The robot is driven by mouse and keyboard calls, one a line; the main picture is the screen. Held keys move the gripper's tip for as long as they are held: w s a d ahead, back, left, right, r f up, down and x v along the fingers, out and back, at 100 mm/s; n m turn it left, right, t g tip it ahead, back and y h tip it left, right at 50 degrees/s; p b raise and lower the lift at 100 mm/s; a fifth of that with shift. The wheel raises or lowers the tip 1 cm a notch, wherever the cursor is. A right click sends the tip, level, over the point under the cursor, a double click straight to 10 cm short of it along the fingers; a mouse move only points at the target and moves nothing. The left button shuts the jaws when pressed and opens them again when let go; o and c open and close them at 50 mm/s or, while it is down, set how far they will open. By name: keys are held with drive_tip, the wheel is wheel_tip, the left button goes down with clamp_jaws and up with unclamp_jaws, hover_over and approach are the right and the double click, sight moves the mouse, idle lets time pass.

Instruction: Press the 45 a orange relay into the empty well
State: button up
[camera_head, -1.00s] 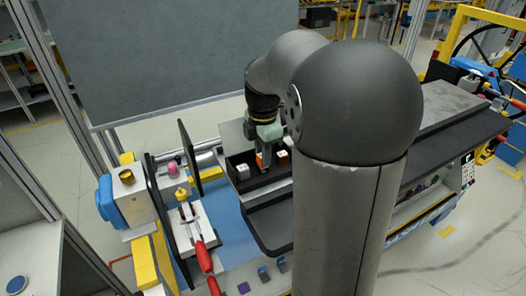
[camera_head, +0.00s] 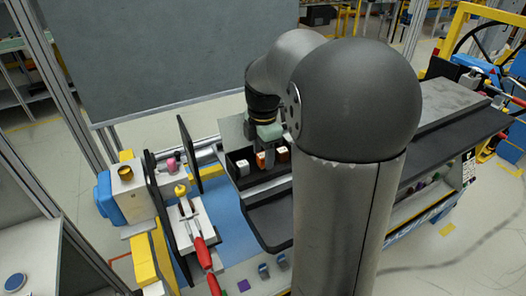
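A small orange relay (camera_head: 260,159) shows in the dark tray (camera_head: 237,181) at the middle of the view. My gripper (camera_head: 266,155) points down into this tray, right beside or around the orange relay. The view is too small to show whether the fingers touch it or how far apart they are. A white relay (camera_head: 242,167) stands to its left, and a pale relay with some orange (camera_head: 283,154) stands to its right. I cannot make out the empty well, and my arm hides the area right of the tray.
A blue mat (camera_head: 228,207) lies left of the tray. A dark curved ledge (camera_head: 265,222) lies in front of the tray.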

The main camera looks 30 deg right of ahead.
sight(263, 155)
drive_tip(key=shift+r, duration=0.15)
wheel_tip(263, 155, up, 17)
idle(0.5)
